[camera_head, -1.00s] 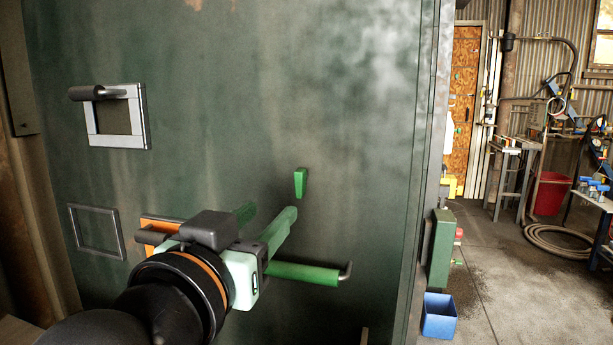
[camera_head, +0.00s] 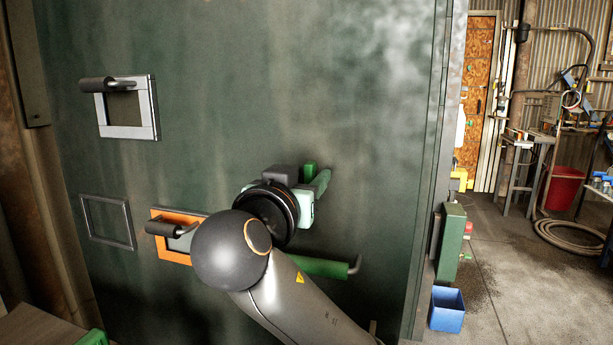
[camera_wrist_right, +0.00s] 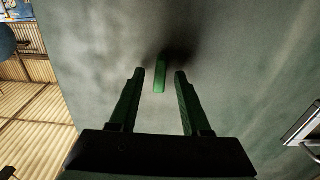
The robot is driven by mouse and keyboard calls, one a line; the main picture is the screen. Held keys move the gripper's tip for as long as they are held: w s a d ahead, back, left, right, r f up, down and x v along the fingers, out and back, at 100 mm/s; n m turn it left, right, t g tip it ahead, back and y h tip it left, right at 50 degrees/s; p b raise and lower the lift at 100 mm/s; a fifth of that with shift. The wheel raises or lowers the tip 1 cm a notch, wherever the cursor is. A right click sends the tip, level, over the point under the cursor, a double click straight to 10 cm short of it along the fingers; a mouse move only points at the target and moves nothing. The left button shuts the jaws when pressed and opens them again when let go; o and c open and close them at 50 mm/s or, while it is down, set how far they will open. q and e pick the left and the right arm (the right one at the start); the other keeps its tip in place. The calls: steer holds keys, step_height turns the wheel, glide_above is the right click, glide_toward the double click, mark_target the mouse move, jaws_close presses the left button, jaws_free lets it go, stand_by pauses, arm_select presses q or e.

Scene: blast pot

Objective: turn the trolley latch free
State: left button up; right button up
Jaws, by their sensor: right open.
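A small green upright wedge-shaped piece (camera_head: 310,169), probably the trolley latch, is on the dark green steel wall (camera_head: 230,60). My right gripper (camera_head: 318,180) is open in front of it, with its wrist hiding much of the area. In the right wrist view, the green piece (camera_wrist_right: 160,77) lies between the tips of the two open green fingers (camera_wrist_right: 159,90), with a gap on both sides. It looks upright there, and nothing is gripped. My left gripper cannot be made out.
A green bar handle (camera_head: 325,267) sticks out below my right gripper. An orange-framed handle (camera_head: 172,255) and a grey-framed handle (camera_head: 128,132) are to the left. A blue bin (camera_head: 446,310) stands on the open floor at right. An unclear green thing is at the lower-left edge.

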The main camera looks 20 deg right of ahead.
steer(key=shift+w+d, duration=0.1)
steer(key=shift+c, duration=0.4)
jaws_close()
